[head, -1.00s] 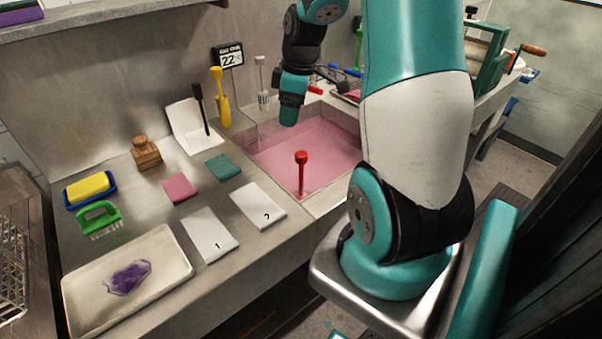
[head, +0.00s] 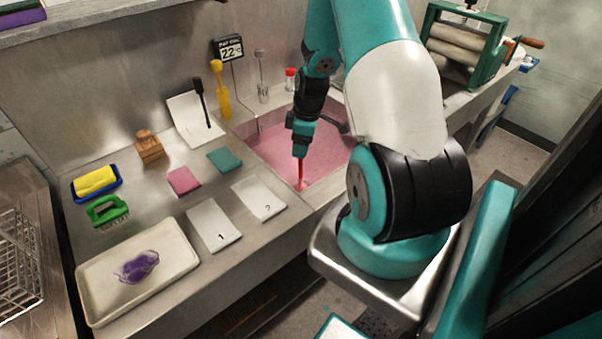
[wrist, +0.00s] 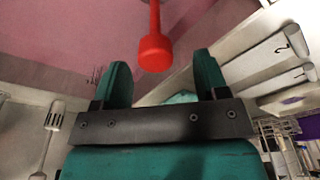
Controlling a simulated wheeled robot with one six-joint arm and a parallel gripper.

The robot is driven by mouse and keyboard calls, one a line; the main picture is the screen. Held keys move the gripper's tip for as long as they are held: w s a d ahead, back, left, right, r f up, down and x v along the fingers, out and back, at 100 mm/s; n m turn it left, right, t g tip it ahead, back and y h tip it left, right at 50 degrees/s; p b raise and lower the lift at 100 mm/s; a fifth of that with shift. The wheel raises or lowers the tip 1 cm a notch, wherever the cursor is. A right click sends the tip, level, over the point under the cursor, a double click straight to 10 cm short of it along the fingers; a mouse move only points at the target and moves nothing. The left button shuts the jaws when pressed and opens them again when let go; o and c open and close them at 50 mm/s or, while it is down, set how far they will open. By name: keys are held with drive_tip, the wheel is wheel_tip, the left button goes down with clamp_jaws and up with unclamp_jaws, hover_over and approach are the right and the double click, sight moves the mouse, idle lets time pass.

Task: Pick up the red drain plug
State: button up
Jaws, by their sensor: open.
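The red drain plug (head: 301,174) stands upright in the pink liquid near the front edge of the sink (head: 262,148). In the head view my gripper hides its knob, and only the lower shaft shows. In the wrist view the plug's red knob (wrist: 155,50) lies just beyond my fingertips, between the lines of the two fingers and a little left of centre. My gripper (head: 300,150) is right above the plug, pointing down. In the wrist view my gripper (wrist: 160,80) is open, with nothing between its fingers.
Left of the sink, the counter holds cards numbered 1 (head: 214,225) and 2 (head: 260,198), pink (head: 183,181) and teal (head: 224,160) cloths, and a white tray (head: 95,300). A yellow tool (head: 221,95) stands behind the sink. A roller press (head: 465,50) is at right.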

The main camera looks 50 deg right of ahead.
drive_tip(key=p, duration=0.2)
hover_over(301, 172)
drive_tip(key=shift+w+d+f, duration=0.1)
drive_tip(key=shift+w+f, duration=0.1)
drive_tip(key=shift+f, duration=1)
drive_tip(key=shift+w+d+f, duration=0.1)
drive_tip(key=shift+w+f, duration=0.1)
drive_tip(key=shift+f, duration=0.95)
drive_tip(key=shift+c, duration=0.5)
clamp_jaws()
drive_tip(key=shift+r, duration=0.15)
